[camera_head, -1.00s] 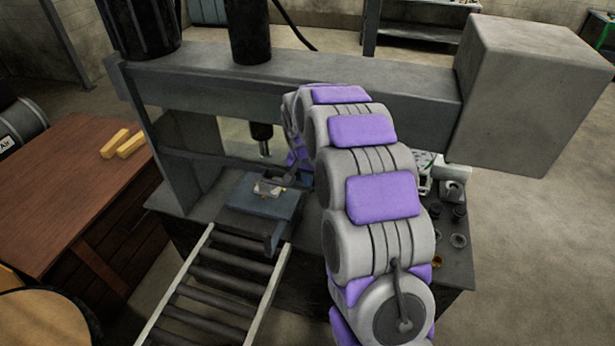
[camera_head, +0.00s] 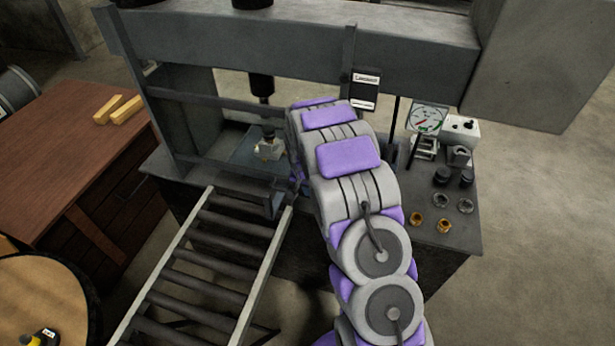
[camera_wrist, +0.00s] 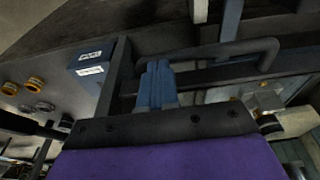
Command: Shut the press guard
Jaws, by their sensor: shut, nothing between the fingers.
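The press (camera_head: 290,45) stands ahead with its ram (camera_head: 261,85) above a workpiece (camera_head: 268,150) on a blue plate. The press guard (camera_head: 215,100) shows as a dark barred frame across the front of the opening, with a lower bar (camera_head: 225,169) just in front of the plate. My arm covers its right side, so I cannot tell if it is fully shut. In the wrist view a dark bent handle bar (camera_wrist: 225,50) runs just beyond my gripper (camera_wrist: 157,68). The fingers are together and empty, apart from or barely touching the bar; I cannot tell which.
A roller conveyor (camera_head: 205,257) leads up to the press front. A gauge (camera_head: 427,119), brass fittings (camera_head: 416,219) and dark rings stand on the bench at right. A wooden table (camera_head: 70,150) with yellow blocks (camera_head: 118,109) is at left. A labelled box (camera_head: 366,88) hangs on the press.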

